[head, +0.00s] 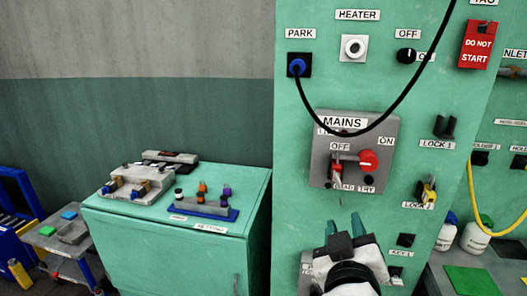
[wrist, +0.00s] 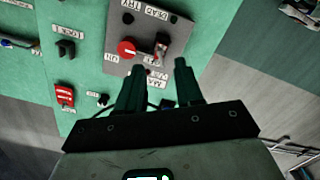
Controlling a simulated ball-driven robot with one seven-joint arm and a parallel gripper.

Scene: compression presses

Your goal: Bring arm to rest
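My gripper (head: 344,228) is in front of the green panel (head: 310,110), below the grey MAINS box (head: 322,150). In the wrist view my gripper (wrist: 160,66) has its two dark green fingers apart, with nothing seen between them. The MAINS box has a red round knob (head: 368,161) at its right side and a small red and grey piece (head: 336,172) below the OFF label. The knob also shows in the wrist view (wrist: 127,48), where the panel appears upside down. I cannot tell whether the fingers touch anything.
A black cable (head: 398,98) with a blue plug (head: 297,66) at PARK hangs across the panel. A red DO NOT START tag (head: 478,43), an empty-looking LOCK 1 holder (head: 444,127) and a yellow lock (head: 428,189) are at right. A green cabinet (head: 165,250) bearing small parts stands left.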

